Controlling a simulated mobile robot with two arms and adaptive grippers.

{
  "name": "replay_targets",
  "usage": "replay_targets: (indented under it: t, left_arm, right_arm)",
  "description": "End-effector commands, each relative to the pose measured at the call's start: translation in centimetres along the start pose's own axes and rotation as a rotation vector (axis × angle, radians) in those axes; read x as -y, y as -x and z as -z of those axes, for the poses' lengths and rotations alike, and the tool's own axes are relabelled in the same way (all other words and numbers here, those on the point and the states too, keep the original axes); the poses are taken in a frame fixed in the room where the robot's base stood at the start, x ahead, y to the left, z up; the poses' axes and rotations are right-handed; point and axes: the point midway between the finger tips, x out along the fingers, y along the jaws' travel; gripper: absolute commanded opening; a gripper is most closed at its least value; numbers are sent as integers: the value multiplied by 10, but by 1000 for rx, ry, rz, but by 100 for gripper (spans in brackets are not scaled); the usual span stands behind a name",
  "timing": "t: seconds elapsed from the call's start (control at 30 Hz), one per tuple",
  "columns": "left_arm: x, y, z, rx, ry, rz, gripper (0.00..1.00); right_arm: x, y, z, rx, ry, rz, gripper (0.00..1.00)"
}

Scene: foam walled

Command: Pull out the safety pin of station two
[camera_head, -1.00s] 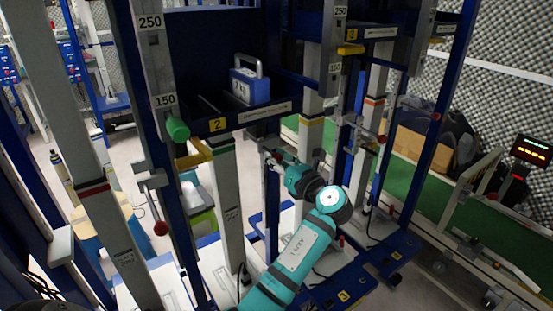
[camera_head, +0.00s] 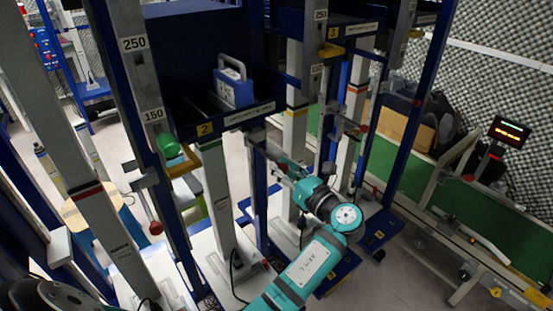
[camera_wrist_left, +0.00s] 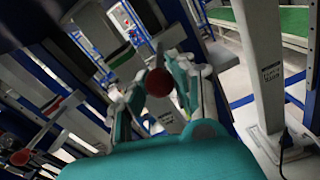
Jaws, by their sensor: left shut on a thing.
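Station two is the blue shelf with the yellow "2" label (camera_head: 205,128), at centre left in the head view. My left gripper (camera_head: 272,157) is right of and below that label, at the end of the teal arm, beside a grey post. In the left wrist view its teal fingers (camera_wrist_left: 162,90) are shut on a red ball knob (camera_wrist_left: 158,82), with a thin rod rising above it. My right gripper is not in view.
Another red ball (camera_head: 156,228) hangs from a lever on the left post. A green knob (camera_head: 167,146) and a blue case (camera_head: 234,88) are near the "2" label. Posts crowd both sides of my arm. A green conveyor (camera_head: 480,225) lies at right.

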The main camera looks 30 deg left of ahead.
Motion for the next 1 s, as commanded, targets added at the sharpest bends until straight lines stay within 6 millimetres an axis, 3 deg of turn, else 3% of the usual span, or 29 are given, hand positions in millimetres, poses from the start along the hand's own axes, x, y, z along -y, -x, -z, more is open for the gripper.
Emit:
replay_targets:
  t: [0.17, 0.2, 0.37, 0.73, 1.0]
  left_arm:
    - [1, 1, 4, -6, -1, 4, 0]
    - [1, 1, 4, -6, -1, 4, 27]
    - [1, 1, 3, -4, -1, 3, 48]
    - [-1, 0, -5, -3, 2, 2, 49]
    - [-13, 0, -52, -3, 6, 3, 49]
  right_arm:
    - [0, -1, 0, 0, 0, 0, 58]
    - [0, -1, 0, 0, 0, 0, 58]
    - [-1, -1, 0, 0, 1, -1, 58]
    - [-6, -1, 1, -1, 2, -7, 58]
    - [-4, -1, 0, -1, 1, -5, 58]
